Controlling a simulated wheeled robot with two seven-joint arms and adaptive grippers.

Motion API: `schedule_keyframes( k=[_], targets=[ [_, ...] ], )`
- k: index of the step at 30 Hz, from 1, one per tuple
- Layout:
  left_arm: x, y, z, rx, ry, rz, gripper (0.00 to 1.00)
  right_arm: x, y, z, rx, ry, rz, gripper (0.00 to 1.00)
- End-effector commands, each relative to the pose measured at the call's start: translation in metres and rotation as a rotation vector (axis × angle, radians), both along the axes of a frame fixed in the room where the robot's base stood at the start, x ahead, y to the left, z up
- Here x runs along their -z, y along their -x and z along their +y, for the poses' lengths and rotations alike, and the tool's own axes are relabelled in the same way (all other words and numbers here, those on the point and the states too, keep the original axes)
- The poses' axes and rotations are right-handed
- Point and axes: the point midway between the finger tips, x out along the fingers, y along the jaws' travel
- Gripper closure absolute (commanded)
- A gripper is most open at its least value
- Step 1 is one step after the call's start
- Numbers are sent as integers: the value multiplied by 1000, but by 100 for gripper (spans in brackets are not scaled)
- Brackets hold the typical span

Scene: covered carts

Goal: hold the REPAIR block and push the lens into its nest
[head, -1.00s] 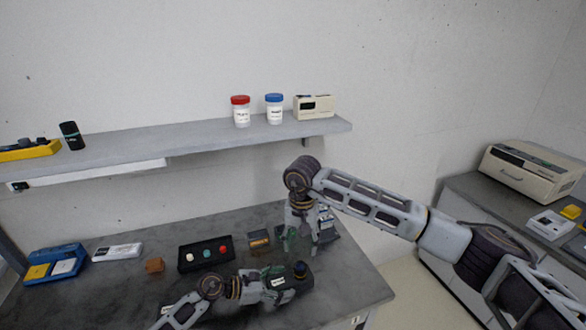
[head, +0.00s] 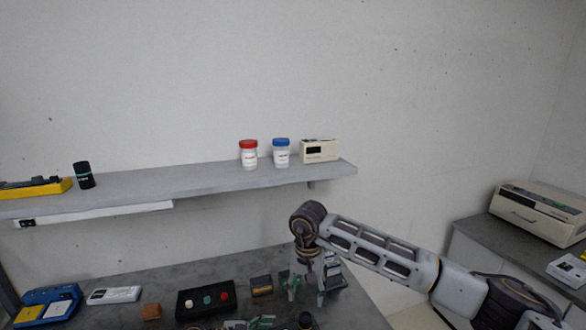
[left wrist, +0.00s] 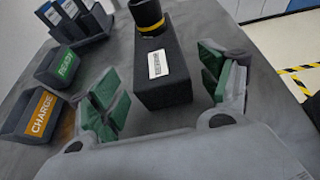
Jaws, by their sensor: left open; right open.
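The REPAIR block (left wrist: 168,88) is a dark upright block with a white label, in the left wrist view. The lens (left wrist: 146,14), a black cylinder with a yellow band, stands on its top. How deep it sits in the nest I cannot tell. My left gripper (left wrist: 162,88) is open, with one green-padded finger on each side of the block and gaps visible. In the head view my left gripper (head: 250,323) is cut by the bottom edge, and the lens top (head: 305,320) shows beside it. My right gripper (head: 306,287) is open and points down, behind the lens.
CHARGE (left wrist: 36,114) and READY (left wrist: 62,66) bins and a rack of blue items (left wrist: 76,20) stand beside the block. A shelf (head: 210,183) hangs above.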

Motion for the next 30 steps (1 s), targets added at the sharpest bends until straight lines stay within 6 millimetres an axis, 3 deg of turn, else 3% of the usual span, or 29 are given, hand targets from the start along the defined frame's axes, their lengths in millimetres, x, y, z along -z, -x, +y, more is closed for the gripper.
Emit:
schedule_keyframes(
  k=[18,30],
  targets=[
    [-24,21,56,0,-1,0,22,0,0,0,0,0,0,44],
    [-31,25,68,1,1,-1,22,0,0,0,0,0,0,44]
  ],
)
